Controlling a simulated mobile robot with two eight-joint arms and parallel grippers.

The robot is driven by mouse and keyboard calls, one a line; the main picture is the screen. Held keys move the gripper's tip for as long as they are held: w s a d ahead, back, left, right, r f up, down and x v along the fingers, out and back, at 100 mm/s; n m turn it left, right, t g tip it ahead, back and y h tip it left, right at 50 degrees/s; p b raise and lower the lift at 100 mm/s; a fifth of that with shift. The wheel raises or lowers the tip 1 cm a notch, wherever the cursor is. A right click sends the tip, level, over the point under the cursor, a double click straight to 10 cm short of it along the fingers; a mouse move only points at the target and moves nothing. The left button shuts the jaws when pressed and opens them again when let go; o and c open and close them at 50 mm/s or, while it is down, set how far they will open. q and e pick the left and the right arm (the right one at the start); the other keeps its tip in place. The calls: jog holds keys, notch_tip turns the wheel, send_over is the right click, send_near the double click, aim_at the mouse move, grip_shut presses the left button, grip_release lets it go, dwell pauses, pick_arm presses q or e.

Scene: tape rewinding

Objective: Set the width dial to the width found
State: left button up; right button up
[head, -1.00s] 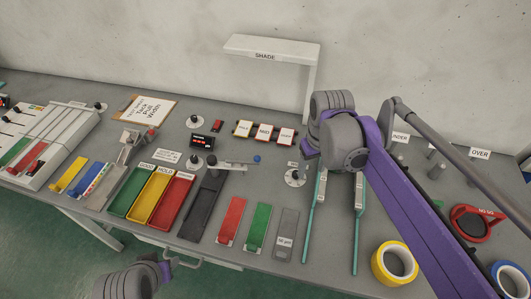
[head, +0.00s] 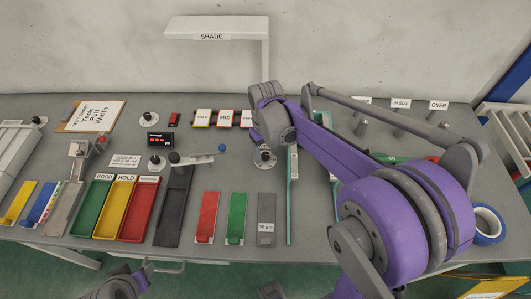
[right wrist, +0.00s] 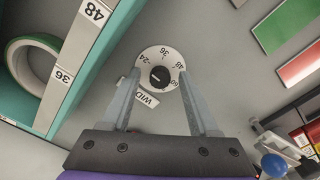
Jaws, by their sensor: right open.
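The width dial (right wrist: 160,77) is a white disc with a black knob, marked 24, 36, 48 and 60, with a partly covered "WID" label. The knob's exact setting is too small to read surely. My right gripper (right wrist: 160,72) is open, its two grey fingers on either side of the dial; I cannot tell whether they touch it. In the head view the dial (head: 265,160) shows only in part under my right wrist, which hides the fingertips. Part of my left arm shows at the bottom left; its gripper is not clearly visible.
A teal rack (right wrist: 60,85) with 36 and 48 tags and a tape roll (right wrist: 30,75) lies left of the dial in the wrist view. Red (head: 206,215) and green (head: 236,217) plates lie nearby. A blue tape roll (head: 488,226) is at the right.

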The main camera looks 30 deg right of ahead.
jog(key=shift+f, duration=0.3)
grip_shut()
jog(key=shift+m, duration=0.4)
jog(key=m, duration=0.3)
jog(key=shift+m+b, duration=0.45)
jog(key=shift+m, duration=1.55)
